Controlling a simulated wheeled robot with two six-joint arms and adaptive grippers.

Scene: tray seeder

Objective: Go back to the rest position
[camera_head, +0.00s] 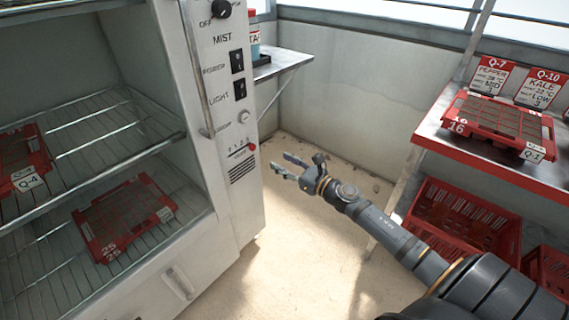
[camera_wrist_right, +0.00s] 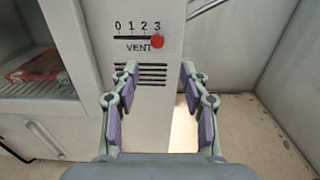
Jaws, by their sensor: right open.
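My right gripper (camera_head: 298,172) reaches in from the lower right in the head view and stands in the air beside the cabinet's control panel (camera_head: 222,80). It is open and empty. In the right wrist view its two fingers (camera_wrist_right: 160,95) are spread apart, with the vent slider (camera_wrist_right: 157,42) above and between them. The slider's red knob is at the 3 end of its scale. The fingers appear apart from the panel. My left gripper is not in either view.
The open cabinet holds red trays on wire shelves, one at the lower shelf (camera_head: 82,236) and one marked Q-4 (camera_head: 44,172). On the right, a metal shelf (camera_head: 432,128) bears a red tray (camera_head: 490,108), with red crates (camera_head: 480,196) below. The floor between (camera_head: 310,240) is clear.

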